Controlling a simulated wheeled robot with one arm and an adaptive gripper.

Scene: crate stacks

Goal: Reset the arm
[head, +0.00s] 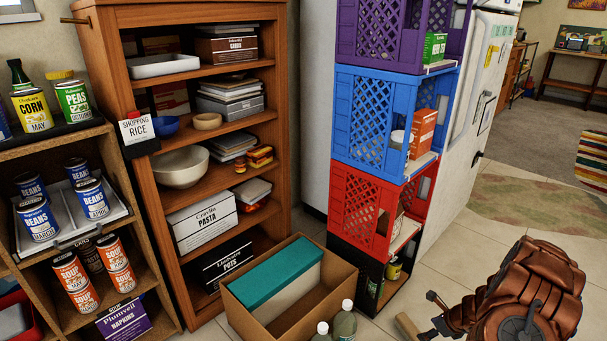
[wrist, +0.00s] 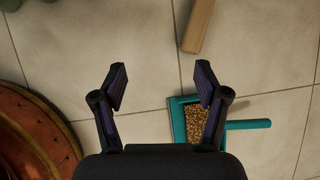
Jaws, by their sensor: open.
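My gripper (wrist: 160,85) is open in the wrist view, with its two dark fingers spread apart and nothing between them. It points down at the tiled floor (wrist: 150,60). In the head view my gripper (head: 431,315) is at the bottom, right of the bottles, at the end of my copper-coloured arm. The arm covers part of the floor there. A teal dustpan (wrist: 180,122) with brown grains in it lies on the floor below the right finger, which hides part of it.
A wooden piece (wrist: 197,25) is on the floor ahead of the gripper. A cardboard box (head: 243,318), two bottles (head: 345,322) and a stack of purple, blue (head: 372,120), red and black crates stand nearby. Shelves (head: 280,120) fill the left. Open floor (head: 520,205) lies right.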

